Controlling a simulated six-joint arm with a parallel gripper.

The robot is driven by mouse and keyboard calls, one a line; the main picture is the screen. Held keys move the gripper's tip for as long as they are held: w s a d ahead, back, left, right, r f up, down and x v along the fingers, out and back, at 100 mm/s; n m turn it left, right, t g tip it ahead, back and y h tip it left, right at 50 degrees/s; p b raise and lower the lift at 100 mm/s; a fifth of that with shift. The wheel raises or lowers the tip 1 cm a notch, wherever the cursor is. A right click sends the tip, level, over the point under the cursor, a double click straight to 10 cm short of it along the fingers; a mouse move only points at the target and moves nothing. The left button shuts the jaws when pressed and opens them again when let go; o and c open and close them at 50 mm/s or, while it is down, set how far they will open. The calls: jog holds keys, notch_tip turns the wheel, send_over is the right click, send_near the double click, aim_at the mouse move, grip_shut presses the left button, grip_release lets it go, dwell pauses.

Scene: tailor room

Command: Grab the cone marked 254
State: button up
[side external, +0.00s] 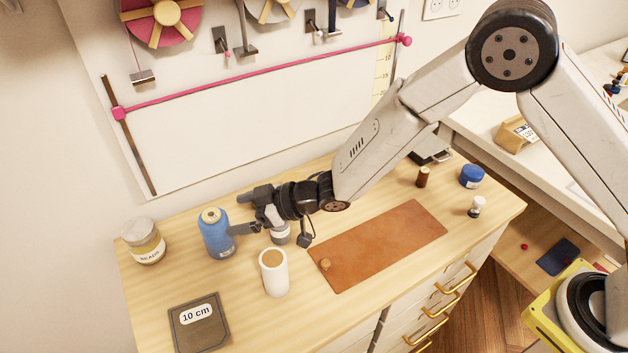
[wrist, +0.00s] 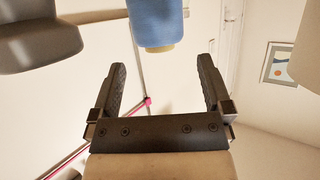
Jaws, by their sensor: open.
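A blue thread cone (side external: 213,236) with a yellowish top stands upright on the wooden table, left of my gripper. I cannot read a 254 on it. A white cone (side external: 274,277) with a tan top stands in front of my gripper. A greyish labelled item (side external: 281,238) is partly hidden behind the wrist. My gripper (side external: 243,212) is open and empty, its fingers pointing left close to the blue cone. In the wrist view the blue cone (wrist: 155,24) appears upside down at the top, beyond the two spread fingers (wrist: 162,68) and not between them.
A beads jar (side external: 145,246) stands at the far left. A dark slab marked 10 cm (side external: 185,335) lies at the front. A blue jar (side external: 471,178) and small spools stand at the back right.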

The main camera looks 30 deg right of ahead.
aim_at(225, 216)
jog(key=shift+x, duration=0.95)
jog(key=shift+a, duration=0.1)
jog(key=shift+x, duration=2.5)
jog(key=shift+w, duration=0.1)
jog(key=shift+c, duration=0.2)
jog(key=shift+r, duration=0.1)
jog(key=c, duration=1.2)
jog(key=shift+o, duration=0.2)
